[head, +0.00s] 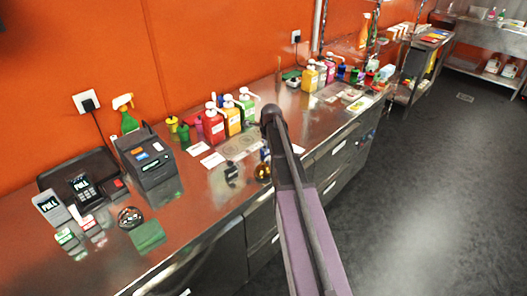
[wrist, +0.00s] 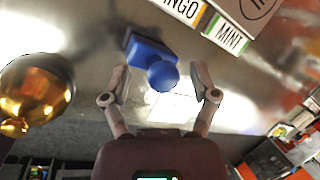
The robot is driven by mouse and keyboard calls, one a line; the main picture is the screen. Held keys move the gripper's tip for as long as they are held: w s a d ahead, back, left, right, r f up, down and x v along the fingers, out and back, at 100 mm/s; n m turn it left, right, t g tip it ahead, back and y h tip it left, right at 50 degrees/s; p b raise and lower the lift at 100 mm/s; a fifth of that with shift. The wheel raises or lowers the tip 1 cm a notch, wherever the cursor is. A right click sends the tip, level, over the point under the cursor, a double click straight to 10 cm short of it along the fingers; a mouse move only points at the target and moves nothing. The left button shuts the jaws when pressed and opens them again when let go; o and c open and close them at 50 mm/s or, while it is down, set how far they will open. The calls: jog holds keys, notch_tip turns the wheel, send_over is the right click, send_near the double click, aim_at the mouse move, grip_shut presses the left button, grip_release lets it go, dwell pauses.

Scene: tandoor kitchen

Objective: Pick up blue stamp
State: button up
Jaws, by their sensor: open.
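The blue stamp (wrist: 148,50) lies in the upper middle of the wrist view, with a flat block base and a round knob (wrist: 162,76) toward me. My gripper (wrist: 160,82) is open, with one finger on each side of the knob and visible gaps on both sides. It holds nothing. I cannot tell how far the fingertips are above the counter. In the head view my arm hides most of this spot, and a small blue patch shows beside it, too small to be sure of.
A shiny brass bell (wrist: 36,92) stands left of the stamp. Label cards reading MINT (wrist: 229,37) and partly MANGO (wrist: 180,8) lie close above it. The steel counter (head: 195,185) carries a card printer (head: 148,160) and coloured pump bottles (head: 214,124) along the wall.

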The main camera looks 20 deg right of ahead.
grip_shut()
jog(key=shift+r, duration=0.2)
dwell(0.4)
notch_tip(320, 180, up, 3)
jog(key=p, duration=0.3)
jog(key=shift+f, duration=0.1)
jog(key=s+d+r+p, duration=0.1)
jog(key=s+d+p, duration=0.1)
jog(key=s+d, duration=0.8)
jog(key=shift+s+d+r, duration=0.2)
jog(key=shift+s+r, duration=0.2)
jog(key=shift+s, duration=0.7)
